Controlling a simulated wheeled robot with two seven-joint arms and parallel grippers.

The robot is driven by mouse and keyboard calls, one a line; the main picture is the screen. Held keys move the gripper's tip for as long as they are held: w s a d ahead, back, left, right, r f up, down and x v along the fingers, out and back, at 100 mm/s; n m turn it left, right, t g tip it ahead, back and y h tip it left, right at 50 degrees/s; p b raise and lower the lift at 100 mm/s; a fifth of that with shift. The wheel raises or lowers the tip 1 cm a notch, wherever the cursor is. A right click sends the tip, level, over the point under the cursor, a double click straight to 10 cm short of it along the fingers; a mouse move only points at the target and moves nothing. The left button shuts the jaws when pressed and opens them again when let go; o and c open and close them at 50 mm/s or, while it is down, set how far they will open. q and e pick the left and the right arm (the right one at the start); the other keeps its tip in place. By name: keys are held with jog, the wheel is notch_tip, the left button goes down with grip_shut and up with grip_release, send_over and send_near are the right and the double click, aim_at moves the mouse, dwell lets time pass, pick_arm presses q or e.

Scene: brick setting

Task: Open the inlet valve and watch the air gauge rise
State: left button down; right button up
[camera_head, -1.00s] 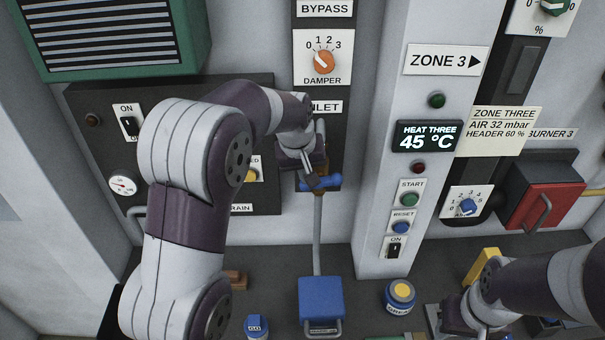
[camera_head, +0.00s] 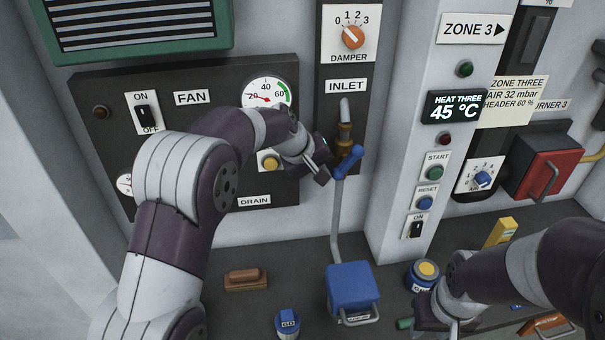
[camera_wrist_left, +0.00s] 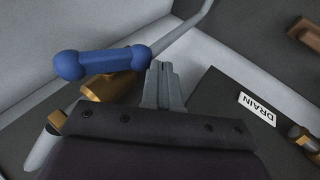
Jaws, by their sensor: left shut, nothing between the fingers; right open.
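The inlet valve has a brass body (camera_head: 344,134) below the INLET label (camera_head: 346,86) and a blue handle (camera_head: 348,162), which slants up to the right in the head view. My left gripper (camera_head: 322,174) is shut and empty, just left of the handle. In the left wrist view the shut fingers (camera_wrist_left: 162,85) are beside the blue handle (camera_wrist_left: 105,62), with a small apparent gap. A round gauge (camera_head: 266,94) with green and red marks has its needle at the low left near 20; my left arm partly covers it. My right gripper (camera_head: 440,320) is open low on the right, its fingers mostly hidden.
A blue box (camera_head: 353,284) stands on the bench below the valve's pipe (camera_head: 336,215). A brown wooden block (camera_head: 246,278), a blue tin (camera_head: 287,322) and a yellow-topped jar (camera_head: 424,273) are nearby.

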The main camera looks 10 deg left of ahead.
pick_arm(q)
jog(key=shift+w+d+f, duration=0.1)
jog(key=shift+w+d, duration=0.05)
jog(key=shift+d, duration=0.25)
pick_arm(e)
jog(key=shift+w+a+f, duration=0.15)
jog(key=shift+f, duration=0.2)
dwell(0.7)
